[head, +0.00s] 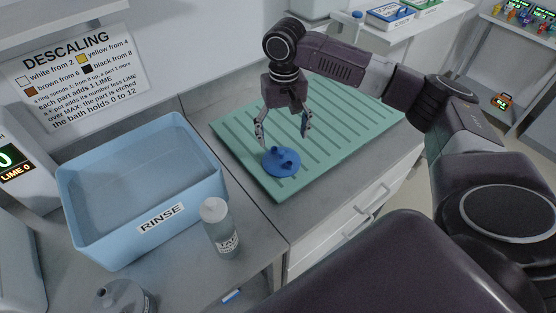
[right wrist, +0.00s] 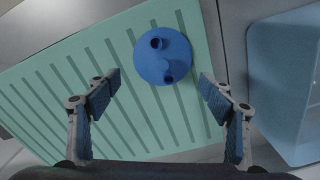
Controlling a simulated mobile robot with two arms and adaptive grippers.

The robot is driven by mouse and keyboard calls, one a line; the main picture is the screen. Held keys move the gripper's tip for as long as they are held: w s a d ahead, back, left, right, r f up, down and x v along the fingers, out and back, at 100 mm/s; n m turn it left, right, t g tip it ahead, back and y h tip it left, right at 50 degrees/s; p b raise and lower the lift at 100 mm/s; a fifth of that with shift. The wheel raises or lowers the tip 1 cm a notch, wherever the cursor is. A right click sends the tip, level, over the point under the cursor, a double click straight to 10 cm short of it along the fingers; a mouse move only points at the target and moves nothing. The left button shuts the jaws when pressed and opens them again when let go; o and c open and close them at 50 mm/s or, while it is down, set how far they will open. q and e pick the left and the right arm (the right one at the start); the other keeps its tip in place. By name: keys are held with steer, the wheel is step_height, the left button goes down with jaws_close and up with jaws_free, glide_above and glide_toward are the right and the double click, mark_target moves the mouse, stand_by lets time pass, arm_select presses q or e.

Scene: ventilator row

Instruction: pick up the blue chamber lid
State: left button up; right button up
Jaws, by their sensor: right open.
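The blue chamber lid (head: 281,163) is a flat round disc with two short stubs on top. It lies on the green ribbed mat (head: 232,135), near the mat's front left corner in the head view. In the right wrist view the lid (right wrist: 163,68) shows whole, ahead of the fingertips and roughly between their lines. My right gripper (head: 283,130) is open and empty, pointing down above the mat, just behind and above the lid. Its two fingers (right wrist: 160,88) are wide apart in the right wrist view and appear clear of the lid. My left gripper is out of view.
A blue RINSE bin (head: 205,180) stands left of the mat, with a white-capped bottle (head: 220,228) in front of it. A grey bottle (head: 125,298) stands at the lower left. The mat around the lid is bare.

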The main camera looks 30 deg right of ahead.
mark_target(282, 152)
steer(key=shift+s+f+p, duration=0.2)
steer(key=shift+f+p, duration=0.1)
steer(key=shift+f, duration=0.5)
steer(key=f, duration=0.1)
steer(key=f+p, duration=0.1)
steer(key=f, duration=0.2)
steer(key=shift+w+a+f+p, duration=0.1)
steer(key=shift+a+f+p, duration=0.2)
steer(key=shift+p, duration=0.1)
steer(key=shift+f, duration=0.35)
steer(key=shift+r, duration=0.1)
steer(key=shift+c, duration=0.4)
steer(key=c, duration=1.2)
